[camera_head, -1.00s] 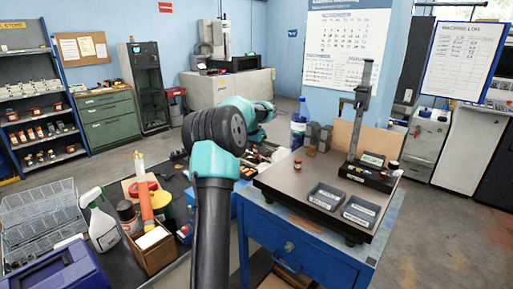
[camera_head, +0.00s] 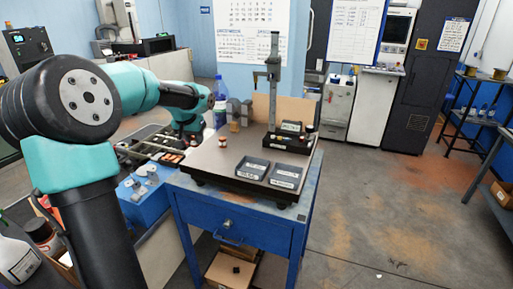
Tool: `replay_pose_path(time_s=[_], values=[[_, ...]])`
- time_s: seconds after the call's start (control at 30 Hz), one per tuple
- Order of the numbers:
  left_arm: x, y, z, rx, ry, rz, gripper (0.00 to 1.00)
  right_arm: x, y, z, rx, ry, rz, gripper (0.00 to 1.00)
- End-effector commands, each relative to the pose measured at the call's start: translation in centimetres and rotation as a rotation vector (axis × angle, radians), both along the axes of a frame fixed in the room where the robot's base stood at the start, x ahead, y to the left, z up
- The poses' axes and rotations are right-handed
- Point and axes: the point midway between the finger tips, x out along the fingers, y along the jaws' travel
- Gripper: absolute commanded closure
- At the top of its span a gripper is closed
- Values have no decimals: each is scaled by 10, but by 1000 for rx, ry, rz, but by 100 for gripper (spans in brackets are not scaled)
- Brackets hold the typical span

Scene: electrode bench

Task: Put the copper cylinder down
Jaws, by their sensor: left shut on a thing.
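My left arm reaches in from the left, and its left gripper (camera_head: 192,134) hangs at the far left edge of the grey surface plate (camera_head: 212,166). The gripper is small and mostly hidden by the wrist. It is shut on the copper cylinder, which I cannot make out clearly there. A small copper-and-white cylinder (camera_head: 222,142) stands upright on the plate, right of the gripper and apart from it. My right gripper is not in view.
Two dark labelled trays (camera_head: 252,167) (camera_head: 286,177) lie at the plate's front right. Grey blocks (camera_head: 239,113) and a blue bottle (camera_head: 220,100) stand behind. The plate rests on a blue bench (camera_head: 245,215). Cluttered workbench lies left; the middle of the plate is clear.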

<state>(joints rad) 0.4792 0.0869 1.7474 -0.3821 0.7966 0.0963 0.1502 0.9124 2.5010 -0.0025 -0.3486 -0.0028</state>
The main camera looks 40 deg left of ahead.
Motion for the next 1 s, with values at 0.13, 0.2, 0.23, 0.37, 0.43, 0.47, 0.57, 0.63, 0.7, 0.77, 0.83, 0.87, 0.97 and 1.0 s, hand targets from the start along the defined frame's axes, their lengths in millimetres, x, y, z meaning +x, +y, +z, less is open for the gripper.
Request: replay_pose_path(time_s=[0.13, 0.2, 0.23, 0.37, 0.43, 0.47, 0.57, 0.63, 0.7, 0.77, 0.83, 0.87, 0.97, 1.0], values=[[-21, -44, 5, 4, -6, -2, 100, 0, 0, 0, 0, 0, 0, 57], [-32, -63, 5, 4, -9, -3, 100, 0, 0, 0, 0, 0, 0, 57], [-37, -70, 5, 5, -11, -1, 100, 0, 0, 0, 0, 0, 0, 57], [-56, -100, 2, 7, -19, -3, 100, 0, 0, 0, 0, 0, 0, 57], [-64, -112, 0, 5, -22, -3, 100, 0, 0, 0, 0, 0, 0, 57], [-67, -116, -1, 6, -22, -4, 100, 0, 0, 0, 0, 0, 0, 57], [-73, -124, -2, 7, -27, -3, 100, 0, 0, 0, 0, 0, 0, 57], [-75, -127, -3, 6, -27, -3, 100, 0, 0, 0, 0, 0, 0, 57], [-75, -127, -4, 5, -27, -2, 100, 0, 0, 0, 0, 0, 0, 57], [-75, -127, -4, 5, -27, -2, 100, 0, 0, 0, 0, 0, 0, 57], [-75, -127, -4, 5, -27, -2, 100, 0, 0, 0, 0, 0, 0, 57], [-75, -127, -4, 5, -27, -2, 100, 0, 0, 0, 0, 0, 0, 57], [-74, -126, -4, 6, -27, -1, 100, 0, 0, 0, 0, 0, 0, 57], [-73, -124, -4, 6, -27, -1, 100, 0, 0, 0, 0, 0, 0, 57]])
